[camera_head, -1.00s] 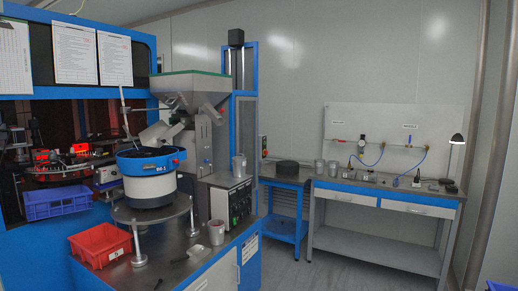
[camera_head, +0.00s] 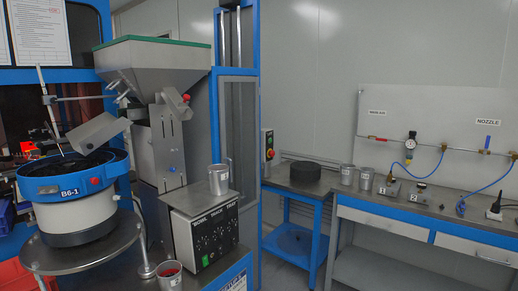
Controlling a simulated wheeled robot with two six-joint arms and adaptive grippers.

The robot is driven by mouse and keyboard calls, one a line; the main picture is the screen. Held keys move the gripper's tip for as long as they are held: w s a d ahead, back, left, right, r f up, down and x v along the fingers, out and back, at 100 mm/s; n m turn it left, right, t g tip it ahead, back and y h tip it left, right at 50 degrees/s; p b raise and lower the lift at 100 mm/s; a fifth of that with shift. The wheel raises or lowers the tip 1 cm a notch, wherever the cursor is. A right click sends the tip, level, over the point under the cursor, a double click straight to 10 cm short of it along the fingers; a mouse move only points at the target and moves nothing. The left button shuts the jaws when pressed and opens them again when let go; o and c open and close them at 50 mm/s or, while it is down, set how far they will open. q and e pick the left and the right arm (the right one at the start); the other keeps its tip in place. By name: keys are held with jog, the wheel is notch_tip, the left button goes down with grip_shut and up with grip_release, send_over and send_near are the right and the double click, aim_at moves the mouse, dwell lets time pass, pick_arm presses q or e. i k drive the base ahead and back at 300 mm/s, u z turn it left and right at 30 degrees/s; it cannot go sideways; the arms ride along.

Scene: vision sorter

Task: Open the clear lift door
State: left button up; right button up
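A tall blue-framed column (camera_head: 252,110) stands right of the steel hopper. A grey see-through panel (camera_head: 238,125) fills its side between the blue posts; this looks like the clear lift door. It appears lowered, with its bottom edge partly hidden behind the control box and metal cup. Neither of my grippers is in view.
A bowl feeder (camera_head: 75,195) marked B6-1 and a hopper (camera_head: 150,65) stand at left. A metal cup (camera_head: 219,180) sits on the control box (camera_head: 205,235). Another cup (camera_head: 169,276) stands at the front edge. A workbench (camera_head: 400,219) lies right; floor shows between.

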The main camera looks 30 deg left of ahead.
aim_at(221, 80)
jog(key=i, duration=0.55)
jog(key=u, duration=1)
jog(key=i, duration=0.3)
jog(key=z, duration=1.15)
jog(key=i, duration=1.85)
jog(key=u, duration=1)
jog(key=i, duration=0.6)
jog(key=u, duration=0.65)
